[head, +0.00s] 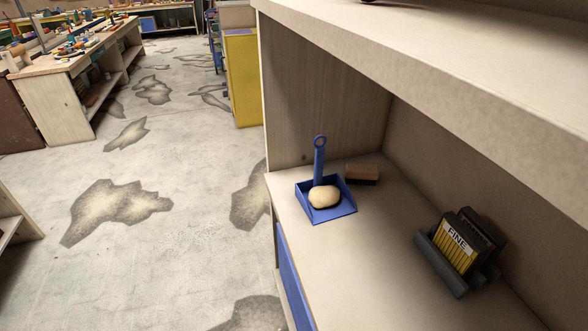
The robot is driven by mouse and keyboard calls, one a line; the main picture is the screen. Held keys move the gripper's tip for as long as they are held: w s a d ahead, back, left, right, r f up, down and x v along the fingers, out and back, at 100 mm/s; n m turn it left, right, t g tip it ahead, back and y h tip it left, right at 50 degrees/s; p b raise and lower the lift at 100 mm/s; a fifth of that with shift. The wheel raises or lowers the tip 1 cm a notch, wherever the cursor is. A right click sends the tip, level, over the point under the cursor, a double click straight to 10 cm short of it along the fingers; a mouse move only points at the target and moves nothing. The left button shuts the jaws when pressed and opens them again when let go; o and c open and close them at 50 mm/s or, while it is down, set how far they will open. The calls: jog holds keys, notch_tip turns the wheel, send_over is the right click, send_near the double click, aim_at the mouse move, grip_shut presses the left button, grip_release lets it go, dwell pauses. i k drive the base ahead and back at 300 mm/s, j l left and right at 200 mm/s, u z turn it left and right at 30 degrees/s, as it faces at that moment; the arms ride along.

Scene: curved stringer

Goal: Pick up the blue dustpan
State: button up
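The blue dustpan (340,210) lies on the lower shelf (372,262) of a light wooden workbench, near the shelf's left end. Its handle (319,160) has a ring at the tip and points up and away, toward the back. A rounded tan object (324,197), like a potato or a sponge, sits in the pan and covers part of it. My gripper is not in view.
A brown block, perhaps a brush (362,174), lies just right of the dustpan. A dark holder with a pack marked "FINE" (456,246) stands further right. The thick bench top (450,60) overhangs the shelf. Open stained floor (190,240) lies left.

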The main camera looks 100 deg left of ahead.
aim_at(326, 197)
jog(key=u, duration=2.05)
jog(key=i+j+u, duration=0.2)
jog(key=j, duration=0.35)
jog(key=i+j+u, duration=0.15)
jog(key=i+j, duration=0.25)
jog(key=i+j+u, duration=0.2)
jog(key=i+j, duration=0.2)
jog(key=j, duration=0.15)
